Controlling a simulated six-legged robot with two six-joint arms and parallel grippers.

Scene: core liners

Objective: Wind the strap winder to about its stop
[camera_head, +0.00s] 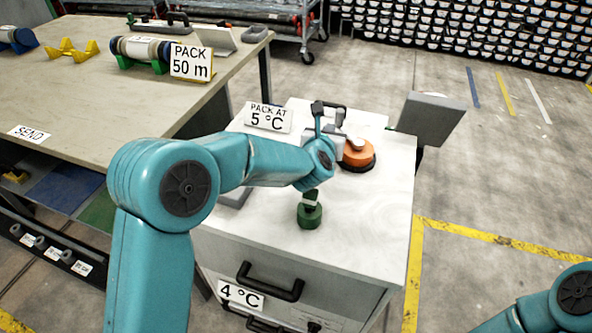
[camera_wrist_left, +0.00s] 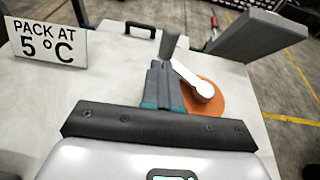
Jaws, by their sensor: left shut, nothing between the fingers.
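The strap winder is an orange round drum (camera_head: 357,154) on a black base on the white cabinet top. It also shows in the left wrist view as an orange disc (camera_wrist_left: 212,97) with a pale crank arm (camera_wrist_left: 192,79). The crank arm runs from the disc toward the upper left, and a grey upright knob (camera_wrist_left: 171,43) stands at its outer end. My left gripper (camera_wrist_left: 163,76) is shut and empty, its tips beside the knob; I cannot tell whether they touch. In the head view my left wrist hides part of this area. My right gripper is out of view.
A dark green knobbed piece (camera_head: 310,212) stands on the cabinet's near part. A "PACK AT 5 °C" sign (camera_head: 268,117) stands at the back left. A grey panel (camera_head: 430,115) sticks out at the right. The cabinet top (camera_head: 375,215) is clear at the front right.

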